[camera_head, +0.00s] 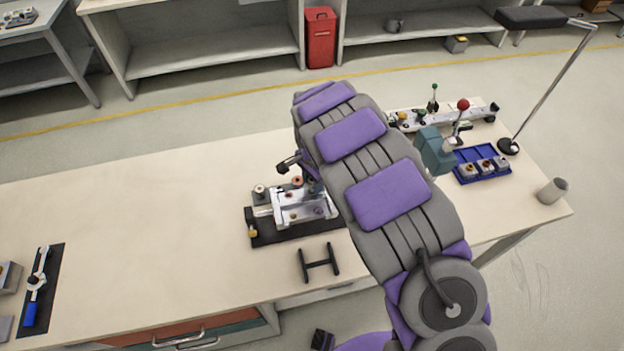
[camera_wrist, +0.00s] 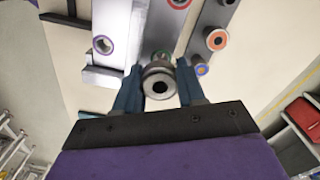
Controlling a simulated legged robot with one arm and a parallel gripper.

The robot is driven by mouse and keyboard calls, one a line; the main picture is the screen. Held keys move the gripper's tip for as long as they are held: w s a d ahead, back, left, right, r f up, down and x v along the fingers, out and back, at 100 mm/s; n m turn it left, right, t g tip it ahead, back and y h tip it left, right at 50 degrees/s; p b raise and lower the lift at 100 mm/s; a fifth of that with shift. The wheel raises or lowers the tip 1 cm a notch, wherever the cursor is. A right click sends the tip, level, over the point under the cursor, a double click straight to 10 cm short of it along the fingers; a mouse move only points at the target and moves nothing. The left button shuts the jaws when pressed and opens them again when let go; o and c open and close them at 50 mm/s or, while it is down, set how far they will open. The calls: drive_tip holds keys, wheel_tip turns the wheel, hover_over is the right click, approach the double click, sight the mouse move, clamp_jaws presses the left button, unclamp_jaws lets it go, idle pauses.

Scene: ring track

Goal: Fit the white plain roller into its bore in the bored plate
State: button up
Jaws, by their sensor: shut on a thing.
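My gripper (camera_wrist: 158,82) is shut on the white plain roller (camera_wrist: 157,87), a pale, short cylinder with a dark centre hole, seen end-on between the two teal fingers. The bored plate (camera_wrist: 118,20) is just beyond the fingers in the wrist view. It shows a purple-ringed bore (camera_wrist: 103,45) at left and a red-ringed bore (camera_wrist: 179,3) at top. In the head view the pale bored plate (camera_head: 291,211) sits in a fixture on a black base, partly behind my arm. I cannot tell whether the roller touches the plate. My arm hides most of the gripper there.
Ringed parts (camera_wrist: 217,40) stand beside the plate. A dark H-shaped stand (camera_head: 319,263) is in front of the fixture. A blue tray (camera_head: 484,178) with several blocks and a grey cup (camera_head: 552,191) are at right.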

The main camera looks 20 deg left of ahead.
drive_tip(key=shift+f, duration=0.15)
idle(0.3)
drive_tip(key=shift+r+p, duration=0.4)
drive_tip(key=shift+r, duration=1.1)
drive_tip(key=shift+a+f, duration=0.15)
drive_tip(key=shift+f, duration=1.15)
idle(0.3)
drive_tip(key=shift+f, duration=0.25)
idle(0.4)
drive_tip(key=shift+w+p, duration=0.1)
drive_tip(key=shift+p, duration=0.55)
idle(3.1)
